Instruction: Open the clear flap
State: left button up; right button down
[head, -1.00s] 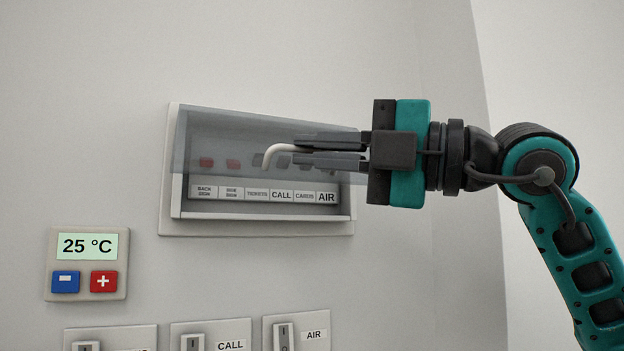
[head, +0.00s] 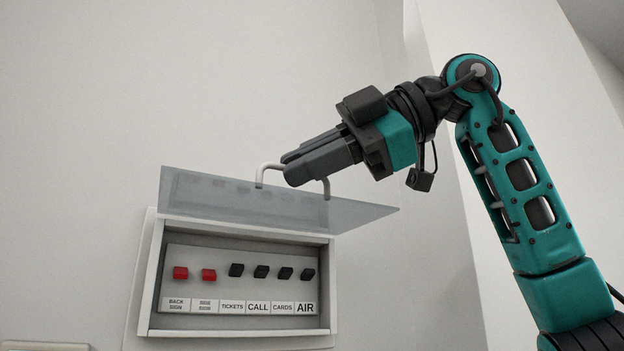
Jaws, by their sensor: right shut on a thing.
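The clear flap (head: 225,197) is swung up and sticks out from the top of the wall box (head: 148,280). Its white handle (head: 261,172) stands on the flap's outer side. My right gripper (head: 293,168) is shut on the handle, and its fingers hide the handle's middle. Below the flap the box front is uncovered, with two red switches (head: 209,275) and several black switches (head: 260,271) above a row of labels (head: 258,307). My left gripper is not in view.
The pale wall (head: 70,130) around the box is clear. The top edge of a beige panel (head: 45,346) shows at the bottom left. A wall corner stands behind my right arm.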

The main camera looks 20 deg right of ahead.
jog(key=shift+w+r+m+g+h, duration=0.15)
jog(key=shift+w+r+m+g, duration=0.2)
jog(key=shift+r, duration=0.15)
jog(key=shift+w+r+m+g+h, duration=0.15)
jog(key=shift+w+r+m+g, duration=0.15)
jog(key=shift+r, duration=0.2)
jog(key=c, duration=1.2)
grip_release()
jog(key=shift+w, duration=0.2)
jog(key=shift+c, duration=0.2)
jog(key=v, duration=1.3)
jog(key=shift+s, duration=0.15)
jog(key=shift+r, duration=0.1)
